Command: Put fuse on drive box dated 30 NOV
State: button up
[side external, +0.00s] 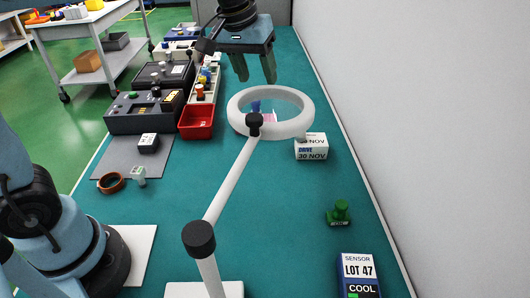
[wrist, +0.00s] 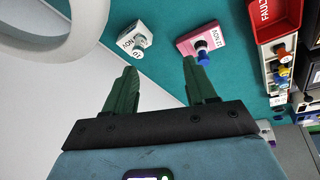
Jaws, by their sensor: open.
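The white drive box dated 30 NOV (side external: 311,154) stands on the teal bench, right of the ring lamp. A white box with NOV lettering, likely the same one, shows in the wrist view (wrist: 133,37). No thing is clearly marked as the fuse. A small pale, clear piece (side external: 138,176) by the grey mat could be it, but I cannot tell. A blue knobbed piece (wrist: 203,56) is at a pink box marked 22 NOV (wrist: 205,36). My gripper (side external: 257,79) is open and empty behind the ring lamp; its fingers (wrist: 158,77) point toward these boxes.
The white ring lamp (side external: 238,119) and its arm (side external: 232,180) cross the middle of the bench. A red bin (side external: 197,123) and dark equipment boxes (side external: 140,114) line the left. A green piece (side external: 339,214) and a LOT 47 sensor box (side external: 358,271) stand front right, near the wall.

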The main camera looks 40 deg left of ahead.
jog(key=s+a+f+m+t, duration=0.3)
jog(key=s+f, duration=0.5)
jog(key=s, duration=0.5)
jog(key=shift+s+f+m+t, duration=0.3)
jog(key=shift+f, duration=0.05)
jog(key=shift+o, duration=0.2)
jog(key=shift+w+d+f+m+t+h, duration=0.8)
jog(key=shift+w+d+f, duration=0.65)
jog(key=shift+w, duration=2.9)
jog(key=shift+w+d+f+m+t+h, duration=0.5)
jog(key=shift+w+d+f+t, duration=0.75)
jog(key=shift+w, duration=3.05)
jog(key=shift+w+d+f+m+t+h, duration=0.65)
jog(key=shift+w+d+f, duration=1)
jog(key=shift+w, duration=2.7)
jog(key=shift+a+f, duration=0.1)
